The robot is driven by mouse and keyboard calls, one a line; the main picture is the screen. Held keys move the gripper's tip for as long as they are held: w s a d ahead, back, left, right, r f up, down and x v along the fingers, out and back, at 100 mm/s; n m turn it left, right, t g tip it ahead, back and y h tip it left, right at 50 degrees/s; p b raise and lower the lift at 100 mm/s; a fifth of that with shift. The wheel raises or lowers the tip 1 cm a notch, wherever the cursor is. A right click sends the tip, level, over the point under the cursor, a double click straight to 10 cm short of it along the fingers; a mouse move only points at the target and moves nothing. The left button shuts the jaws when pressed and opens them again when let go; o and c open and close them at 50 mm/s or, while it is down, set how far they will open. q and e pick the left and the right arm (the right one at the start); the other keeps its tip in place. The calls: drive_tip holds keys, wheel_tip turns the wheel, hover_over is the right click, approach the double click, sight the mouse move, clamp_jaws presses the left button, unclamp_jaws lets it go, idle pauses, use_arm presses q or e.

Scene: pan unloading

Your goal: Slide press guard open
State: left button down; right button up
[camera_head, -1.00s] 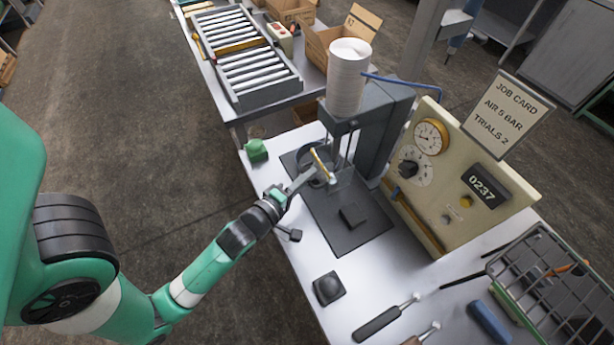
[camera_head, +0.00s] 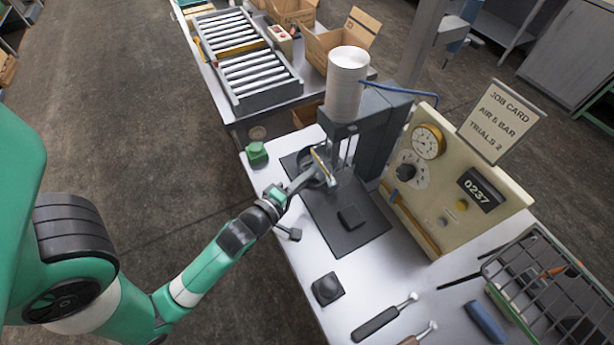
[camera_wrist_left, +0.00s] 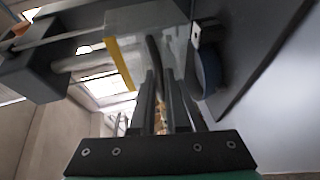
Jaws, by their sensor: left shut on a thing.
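The press (camera_head: 380,120) stands on the white bench with a white cylinder (camera_head: 346,88) on top. Its clear guard, with a yellow edge (camera_head: 321,162), is at the front of the press, above the dark base plate. In the left wrist view the guard (camera_wrist_left: 142,22) shows as a clear panel with a yellow strip and a dark curved handle (camera_wrist_left: 154,62). My left gripper (camera_head: 313,177) reaches in from the left at the guard. Its fingers (camera_wrist_left: 162,92) are shut on the handle; the exact contact is hard to see. My right gripper is not in view.
A cream gauge panel (camera_head: 455,185) stands right of the press. A dark block (camera_head: 351,217) lies on the base plate. A green object (camera_head: 257,153), a black block (camera_head: 327,289), tools (camera_head: 376,324) and a wire basket (camera_head: 545,285) are on the bench.

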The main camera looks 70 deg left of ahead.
use_arm(q)
wheel_tip(320, 180, up, 8)
drive_tip(key=p, duration=0.5)
drive_tip(key=shift+f, duration=0.35)
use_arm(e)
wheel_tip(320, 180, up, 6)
use_arm(q)
drive_tip(key=c, duration=1.2)
unclamp_jaws()
drive_tip(key=v, duration=1.1)
drive_tip(key=shift+s+d+p, duration=0.2)
drive_tip(key=shift+s+p, duration=0.05)
drive_tip(key=shift+p, duration=0.05)
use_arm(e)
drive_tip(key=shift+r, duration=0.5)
